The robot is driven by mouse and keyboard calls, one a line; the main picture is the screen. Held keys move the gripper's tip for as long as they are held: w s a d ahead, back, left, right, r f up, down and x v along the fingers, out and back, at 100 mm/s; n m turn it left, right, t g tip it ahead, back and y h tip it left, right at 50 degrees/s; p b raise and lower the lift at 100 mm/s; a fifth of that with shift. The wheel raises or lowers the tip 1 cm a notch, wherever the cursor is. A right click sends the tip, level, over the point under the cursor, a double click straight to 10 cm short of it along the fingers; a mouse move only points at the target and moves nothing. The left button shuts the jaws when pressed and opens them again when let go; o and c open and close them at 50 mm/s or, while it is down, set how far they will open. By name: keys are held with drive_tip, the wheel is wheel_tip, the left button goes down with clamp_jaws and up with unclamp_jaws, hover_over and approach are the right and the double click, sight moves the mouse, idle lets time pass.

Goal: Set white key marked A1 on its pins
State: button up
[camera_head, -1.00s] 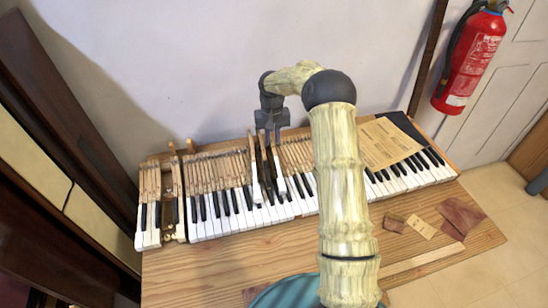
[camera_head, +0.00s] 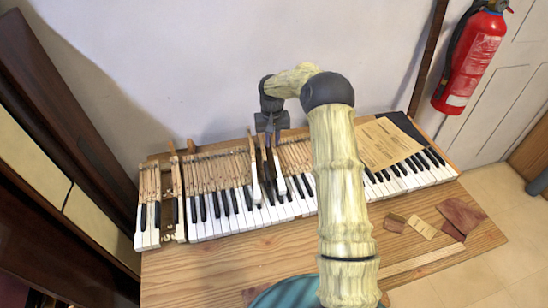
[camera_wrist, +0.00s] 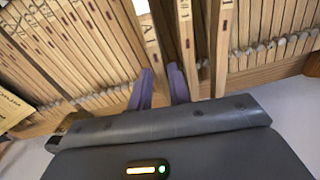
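A loose white key stamped with an A (camera_wrist: 149,32) lies on top of the other keys, its wooden tail pointing down between my fingers in the wrist view; I cannot read a number. In the head view it looks like the right-hand raised white key (camera_head: 281,186). My gripper (camera_wrist: 160,84) is open, one purple finger on each side of the tail end, with no clear grip. In the head view my gripper (camera_head: 272,140) is above the key tails near the wall. An empty slot with brass-coloured parts (camera_head: 169,214) is at the left of the keyboard.
Another raised white key (camera_head: 256,192) and dark keys lie close beside the A key. The keyboard (camera_head: 225,232) stands on a wooden table (camera_head: 210,270).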

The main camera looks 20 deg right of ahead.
clamp_jaws()
drive_tip(key=shift+r+p, duration=1.55)
drive_tip(key=shift+r, duration=0.25)
wheel_tip(320, 180, up, 5)
drive_tip(key=p, duration=0.4)
